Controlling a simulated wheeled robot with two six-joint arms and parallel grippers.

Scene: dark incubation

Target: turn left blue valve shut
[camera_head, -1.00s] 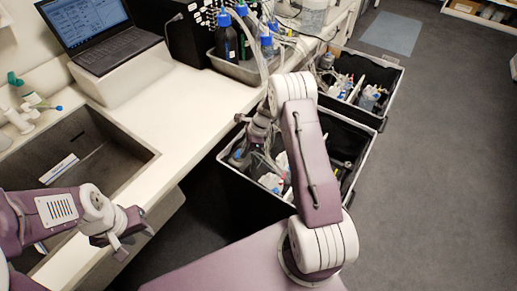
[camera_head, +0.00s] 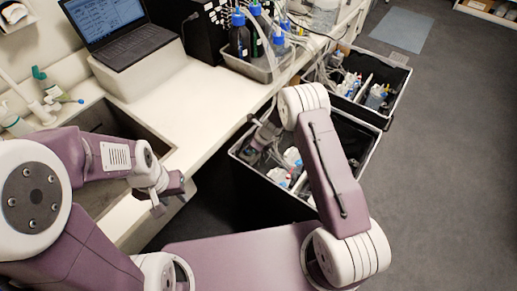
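A small blue knob (camera_head: 80,101) shows at the end of a thin lever by the white tap fittings at the back of the sink, at the left. It is the only blue handle I can make out there; its turned position is too small to tell. My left gripper (camera_head: 168,196) is over the near right side of the sink and counter edge, apart from the knob and to its lower right. Its finger gap is unclear. My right gripper (camera_head: 258,140) is at the left part of the near black bin, partly hidden, and its fingers cannot be made out.
The sink (camera_head: 105,122) lies left of the white counter (camera_head: 205,105). A laptop (camera_head: 125,35) stands on a white block behind. Blue-capped bottles (camera_head: 239,38) stand in a metal tray.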

